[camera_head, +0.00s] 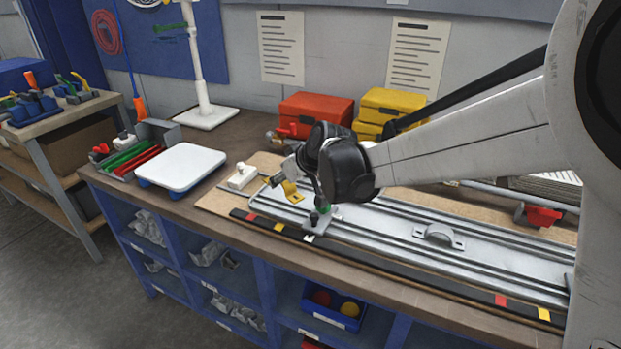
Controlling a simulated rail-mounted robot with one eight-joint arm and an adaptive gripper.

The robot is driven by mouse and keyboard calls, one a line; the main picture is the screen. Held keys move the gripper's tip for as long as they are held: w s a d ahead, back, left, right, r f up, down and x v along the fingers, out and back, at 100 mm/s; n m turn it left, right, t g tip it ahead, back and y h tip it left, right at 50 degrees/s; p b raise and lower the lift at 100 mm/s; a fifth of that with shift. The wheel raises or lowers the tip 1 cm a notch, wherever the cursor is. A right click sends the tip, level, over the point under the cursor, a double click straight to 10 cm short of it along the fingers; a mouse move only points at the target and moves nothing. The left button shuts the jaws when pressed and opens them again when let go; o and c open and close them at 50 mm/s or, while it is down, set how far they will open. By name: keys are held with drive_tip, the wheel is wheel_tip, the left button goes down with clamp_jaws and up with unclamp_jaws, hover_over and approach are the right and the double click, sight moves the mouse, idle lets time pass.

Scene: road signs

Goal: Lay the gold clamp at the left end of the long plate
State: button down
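The gold clamp (291,192) is a small yellow-gold piece just below and left of my dark wrist. It is at the left part of the long silver plate (385,233), which runs from there to the lower right. My gripper (284,178) is partly hidden by the wrist and reaches down to the left, right at the gold clamp. The fingers are too small and covered to tell whether they grip it or whether the clamp touches the plate. A grey bracket with a green part (320,215) stands at the plate's front edge, below the wrist.
A white block (242,176) sits left of the plate. A white-topped scale-like box (181,166) and a tool tray (140,150) stand further left. Red (316,108) and yellow (390,106) cases stand behind. A silver arched bracket (438,235) is on the plate.

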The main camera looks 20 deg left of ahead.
drive_tip(key=w+f, duration=0.2)
drive_tip(key=w, duration=0.1)
drive_tip(key=w+f, duration=0.2)
drive_tip(key=w, duration=0.1)
drive_tip(key=w+f, duration=0.2)
drive_tip(key=w, duration=0.2)
drive_tip(key=shift+w+d, duration=0.1)
drive_tip(key=shift+d, duration=0.1)
drive_tip(key=shift+f, duration=2.05)
drive_tip(key=shift+f, duration=0.15)
drive_tip(key=c, duration=1.3)
unclamp_jaws()
drive_tip(key=shift+b, duration=0.3)
drive_tip(key=shift+r, duration=0.2)
drive_tip(key=v, duration=1.2)
drive_tip(key=shift+p, duration=0.35)
